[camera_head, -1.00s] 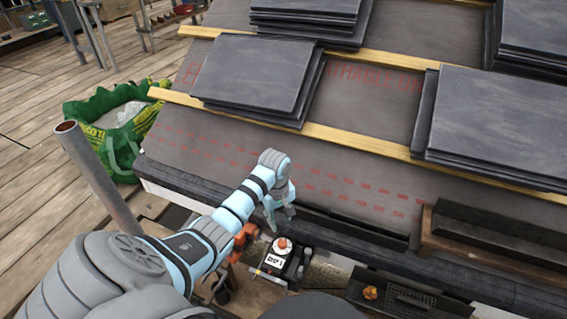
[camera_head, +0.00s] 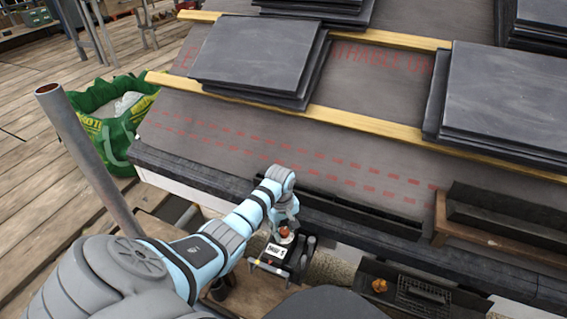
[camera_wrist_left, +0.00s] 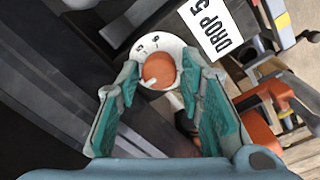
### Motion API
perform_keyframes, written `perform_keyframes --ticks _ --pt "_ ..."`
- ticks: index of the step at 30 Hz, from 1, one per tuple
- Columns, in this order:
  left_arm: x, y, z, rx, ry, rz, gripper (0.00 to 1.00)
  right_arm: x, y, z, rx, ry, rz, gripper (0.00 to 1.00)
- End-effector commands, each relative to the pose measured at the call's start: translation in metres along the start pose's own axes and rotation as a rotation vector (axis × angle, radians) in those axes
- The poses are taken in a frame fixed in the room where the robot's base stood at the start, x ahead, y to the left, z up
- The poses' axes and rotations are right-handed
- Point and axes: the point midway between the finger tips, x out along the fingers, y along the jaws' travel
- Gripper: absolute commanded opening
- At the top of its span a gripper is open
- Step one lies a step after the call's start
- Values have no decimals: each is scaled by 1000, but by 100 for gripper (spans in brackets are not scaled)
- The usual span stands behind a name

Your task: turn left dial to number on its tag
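The dial is an orange-red round knob (camera_wrist_left: 158,69) on a white disc (camera_wrist_left: 143,45) with small digits, partly covered by my fingers. A short white mark shows on the knob's lower edge in the wrist view. A white tag reading "DROP 5" (camera_wrist_left: 217,32) lies beside the disc; it also shows in the head view (camera_head: 276,251). My left gripper (camera_wrist_left: 160,82) is open, its teal-padded fingers on either side of the knob; whether they touch it is unclear. In the head view my left gripper (camera_head: 286,220) is right over the knob (camera_head: 284,233). My right gripper is out of view.
A sloped roof (camera_head: 330,165) with slate stacks (camera_head: 257,55) and wooden battens (camera_head: 300,118) rises behind the dial. A metal pole (camera_head: 85,150) and a green bag (camera_head: 110,120) stand at left. A dark tray (camera_head: 375,270) with a small orange item (camera_head: 379,285) lies to the right.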

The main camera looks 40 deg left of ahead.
Motion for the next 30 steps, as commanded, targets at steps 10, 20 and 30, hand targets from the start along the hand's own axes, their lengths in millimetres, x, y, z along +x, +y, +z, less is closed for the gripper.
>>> perform_keyframes --ticks 10,20,30 --pt "0 0 0 0 0 0 6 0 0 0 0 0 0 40" --pt "-1 0 0 22 -2 -1 0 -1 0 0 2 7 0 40" --pt "-2 0 0 198 -11 -2 0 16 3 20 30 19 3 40"
